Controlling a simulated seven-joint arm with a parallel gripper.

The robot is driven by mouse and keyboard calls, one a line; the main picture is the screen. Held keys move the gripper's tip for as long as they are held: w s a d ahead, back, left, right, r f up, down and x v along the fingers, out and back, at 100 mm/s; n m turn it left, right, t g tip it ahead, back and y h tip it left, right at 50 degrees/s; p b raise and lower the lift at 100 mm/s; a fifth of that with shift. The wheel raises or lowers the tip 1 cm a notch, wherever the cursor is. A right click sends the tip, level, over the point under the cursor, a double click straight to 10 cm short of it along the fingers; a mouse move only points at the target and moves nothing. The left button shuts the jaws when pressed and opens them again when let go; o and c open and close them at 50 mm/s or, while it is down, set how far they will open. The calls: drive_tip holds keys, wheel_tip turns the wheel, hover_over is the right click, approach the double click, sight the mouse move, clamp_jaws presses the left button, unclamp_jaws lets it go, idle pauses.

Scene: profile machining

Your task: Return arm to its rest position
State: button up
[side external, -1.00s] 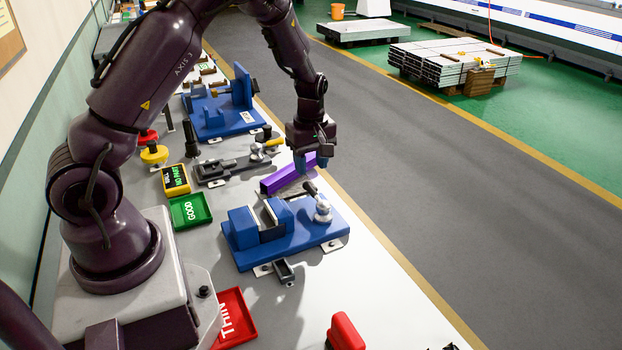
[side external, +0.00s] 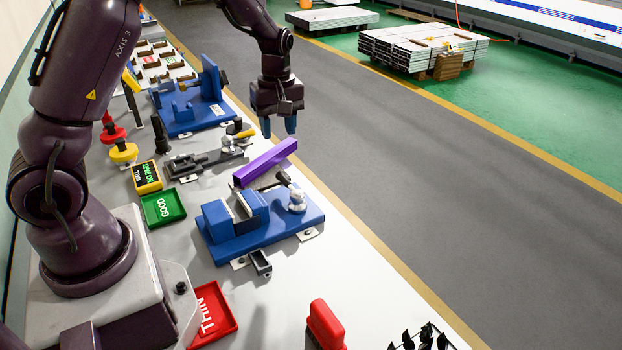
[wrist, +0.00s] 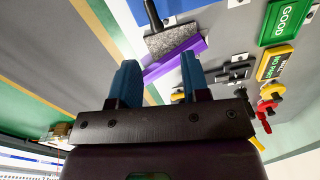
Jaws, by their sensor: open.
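My gripper (side external: 279,127) hangs above the right edge of the workbench, fingers pointing down, open and empty. In the wrist view its two blue fingers (wrist: 159,84) stand apart with nothing between them. A purple profile (side external: 265,162) lies on the bench below the gripper, apart from it, behind the blue vise (side external: 243,232). The purple profile also shows in the wrist view (wrist: 174,60), beyond the fingers. The upper part of my arm is cut off by the top of the side view.
A green GOOD tray (side external: 163,207), a red THIN tray (side external: 213,314) and a yellow NO PART gauge (side external: 147,177) sit on the bench. A second blue fixture (side external: 190,106) stands farther back. A red-handled brush (side external: 325,325) lies near the front. The grey floor at right is clear.

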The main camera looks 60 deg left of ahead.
drive_tip(key=s+d+r+m+t, duration=0.6)
drive_tip(key=s+d+r+m, duration=1)
drive_tip(key=s+r, duration=0.1)
drive_tip(key=shift+s, duration=0.35)
drive_tip(key=shift+r, duration=0.1)
idle(0.5)
